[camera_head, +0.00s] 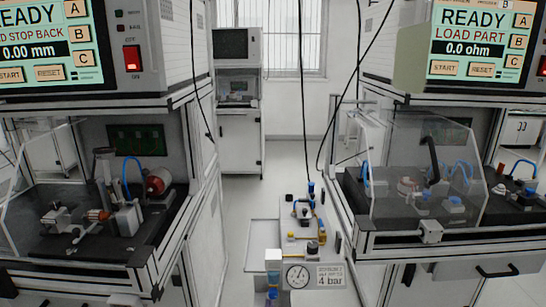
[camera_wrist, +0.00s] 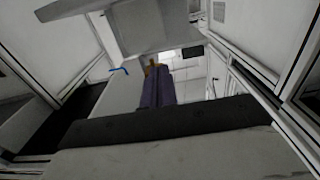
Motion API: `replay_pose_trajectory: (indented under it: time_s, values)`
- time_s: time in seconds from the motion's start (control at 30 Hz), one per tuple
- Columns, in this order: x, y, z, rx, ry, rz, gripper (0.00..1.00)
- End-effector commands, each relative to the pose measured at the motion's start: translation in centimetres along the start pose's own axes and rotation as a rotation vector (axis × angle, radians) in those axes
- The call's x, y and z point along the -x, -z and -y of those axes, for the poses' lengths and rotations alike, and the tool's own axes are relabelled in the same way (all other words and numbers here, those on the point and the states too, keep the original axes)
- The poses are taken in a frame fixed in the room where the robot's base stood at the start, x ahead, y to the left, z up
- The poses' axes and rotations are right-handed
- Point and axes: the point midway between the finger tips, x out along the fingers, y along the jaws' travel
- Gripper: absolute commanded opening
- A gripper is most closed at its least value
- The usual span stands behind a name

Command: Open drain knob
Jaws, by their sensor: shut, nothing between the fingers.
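No part is clearly marked as the drain knob. In the head view, a small air unit at the bottom centre has a white body (camera_head: 273,266) and a blue part (camera_head: 272,293) low beneath it. I cannot tell whether that blue part is the drain knob. A round pressure gauge (camera_head: 297,275) and a "4 bar" sign (camera_head: 330,276) are to its right.
A left test station (camera_head: 95,215) and a right test station (camera_head: 425,200) with clear guards flank the aisle. A narrow bench (camera_head: 262,232) with small fittings stands between them. A cabinet (camera_head: 240,150) is at the back. Black cables hang down. Floor between stations is partly clear.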

Motion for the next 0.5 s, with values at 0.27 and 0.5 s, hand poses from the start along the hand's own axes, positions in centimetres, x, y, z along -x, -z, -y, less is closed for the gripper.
replay_pose_trajectory:
  time_s: [0.27,0.5]
  values:
    - [0.01,0.25,-0.13,0.0,0.0,-0.001,0.0]
    - [-0.01,0.6,-0.26,0.001,0.0,-0.002,0.0]
